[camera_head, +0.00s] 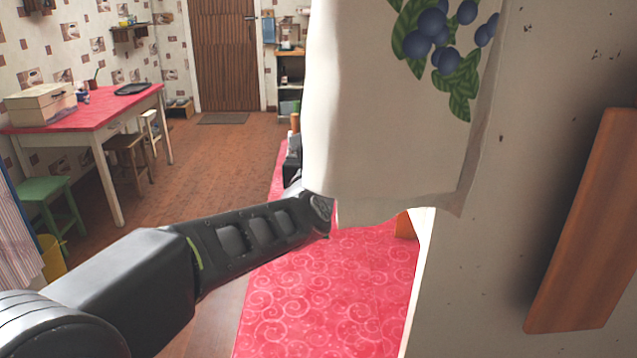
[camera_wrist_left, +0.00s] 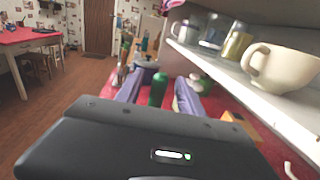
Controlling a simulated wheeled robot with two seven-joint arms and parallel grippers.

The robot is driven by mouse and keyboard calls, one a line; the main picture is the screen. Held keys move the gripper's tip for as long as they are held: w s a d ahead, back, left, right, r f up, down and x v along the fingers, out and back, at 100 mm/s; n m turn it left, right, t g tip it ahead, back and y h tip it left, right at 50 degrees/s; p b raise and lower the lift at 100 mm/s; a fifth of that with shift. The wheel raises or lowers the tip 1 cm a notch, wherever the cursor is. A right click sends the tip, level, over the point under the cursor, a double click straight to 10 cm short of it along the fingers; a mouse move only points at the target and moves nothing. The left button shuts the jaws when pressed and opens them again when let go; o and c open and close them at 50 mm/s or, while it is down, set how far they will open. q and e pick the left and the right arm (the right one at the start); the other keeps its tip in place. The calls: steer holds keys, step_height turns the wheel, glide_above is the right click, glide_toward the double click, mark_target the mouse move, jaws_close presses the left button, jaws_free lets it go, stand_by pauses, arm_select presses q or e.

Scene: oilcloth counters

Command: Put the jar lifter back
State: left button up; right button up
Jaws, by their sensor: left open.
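I cannot make out the jar lifter in either view. My left arm reaches in from the left in the head view, and its far end passes behind a hanging cloth (camera_head: 400,120), which hides most of the gripper. In the left wrist view my left gripper (camera_wrist_left: 160,80) has its two purple-grey fingers apart over the red counter. A dark green bottle (camera_wrist_left: 158,90) shows between the fingers, seemingly beyond them; I see nothing gripped. My right gripper is not in view.
The red patterned counter (camera_head: 325,285) runs below my arm. A shelf (camera_wrist_left: 245,84) at the right holds a cream mug (camera_wrist_left: 285,68) and glass jars (camera_wrist_left: 236,42). A wooden board (camera_head: 585,230) hangs at the right. A red-topped table (camera_head: 95,112) stands across open floor.

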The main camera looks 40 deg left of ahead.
arm_select(q)
steer(key=x, duration=0.3)
steer(key=shift+w+a+p, duration=0.15)
steer(key=shift+w+p, duration=0.05)
steer(key=shift+p, duration=0.15)
steer(key=shift+c, duration=0.5)
jaws_close()
stand_by(1.0)
